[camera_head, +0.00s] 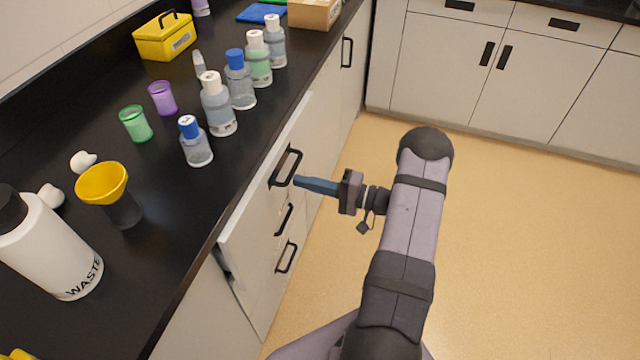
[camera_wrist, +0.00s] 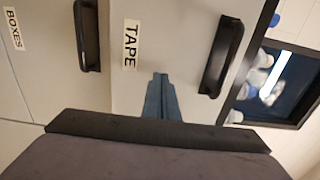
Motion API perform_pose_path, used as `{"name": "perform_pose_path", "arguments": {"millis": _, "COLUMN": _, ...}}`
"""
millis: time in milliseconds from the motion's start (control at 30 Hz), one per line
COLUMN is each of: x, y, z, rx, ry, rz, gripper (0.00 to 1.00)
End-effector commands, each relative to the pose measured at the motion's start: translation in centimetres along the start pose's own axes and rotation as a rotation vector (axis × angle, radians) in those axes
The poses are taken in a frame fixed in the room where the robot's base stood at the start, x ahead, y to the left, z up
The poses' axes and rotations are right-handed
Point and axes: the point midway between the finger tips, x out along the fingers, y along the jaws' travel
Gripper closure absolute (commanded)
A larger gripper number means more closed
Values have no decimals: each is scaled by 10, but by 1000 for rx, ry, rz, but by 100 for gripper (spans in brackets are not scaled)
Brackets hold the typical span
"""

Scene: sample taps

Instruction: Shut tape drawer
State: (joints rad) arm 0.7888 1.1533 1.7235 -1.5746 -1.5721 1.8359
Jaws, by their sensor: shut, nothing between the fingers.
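The tape drawer is the top one of the white stack; its front (camera_head: 262,190) stands slightly out from the counter edge, with a dark gap at its near end. In the wrist view its front (camera_wrist: 180,40) carries a TAPE label (camera_wrist: 131,45) and a black handle (camera_wrist: 222,55). The handle also shows in the head view (camera_head: 285,166). My gripper (camera_head: 298,181) is shut and empty, its blue fingers pointing at the drawer front beside the handle. In the wrist view the closed fingertips (camera_wrist: 160,78) lie over the front; whether they touch it I cannot tell.
Below is a drawer labelled BOXES (camera_wrist: 14,28). The black counter (camera_head: 150,230) holds several bottles near its edge, a yellow funnel (camera_head: 102,184), a white WASTE bottle (camera_head: 50,245) and a yellow box (camera_head: 165,37). The tan floor (camera_head: 520,220) on the right is clear.

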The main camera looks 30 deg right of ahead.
Motion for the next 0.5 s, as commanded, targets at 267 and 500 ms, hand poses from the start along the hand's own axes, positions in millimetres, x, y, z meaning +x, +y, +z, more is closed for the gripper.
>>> {"name": "perform_pose_path", "arguments": {"millis": 267, "x": 11, "y": 0, "z": 0, "rx": 0, "ry": 1, "rz": 1, "gripper": 100}}
{"name": "perform_pose_path", "arguments": {"millis": 500, "x": 11, "y": 0, "z": 0, "rx": 0, "ry": 1, "rz": 1, "gripper": 100}}
